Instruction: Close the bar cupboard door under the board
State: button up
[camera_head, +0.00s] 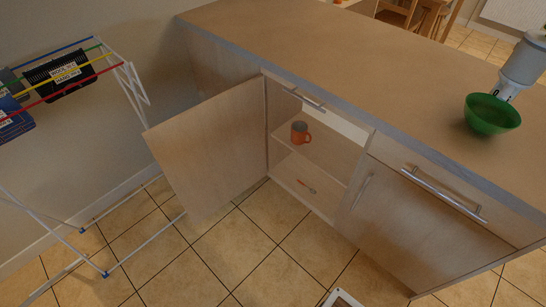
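The bar cupboard door (210,150) under the board stands wide open, swung out to the left from its hinge side. Its pale wooden face is toward me, and its handle is not visible. The open cupboard (308,168) shows an orange mug (300,133) on its upper shelf and a small utensil-like item (306,186) lower down. A grey and white cylindrical part at the upper right edge seems to be my gripper (500,90). It is above or behind a green bowl, well away from the door. Its fingers are too unclear to read.
The green bowl (492,115) stands on the board (340,60). A closed cupboard door (415,220) with a drawer handle above is to the right. A drying rack (130,85) with dark items stands left, close to the open door's edge.

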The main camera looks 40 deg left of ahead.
aim_at(210, 152)
jog(key=u, duration=0.15)
jog(key=k, duration=0.5)
jog(key=u, duration=1)
jog(key=i, duration=1.15)
jog(key=z, duration=0.3)
jog(key=k, duration=0.35)
jog(key=u, duration=1)
jog(key=i, duration=0.95)
jog(key=z, duration=0.1)
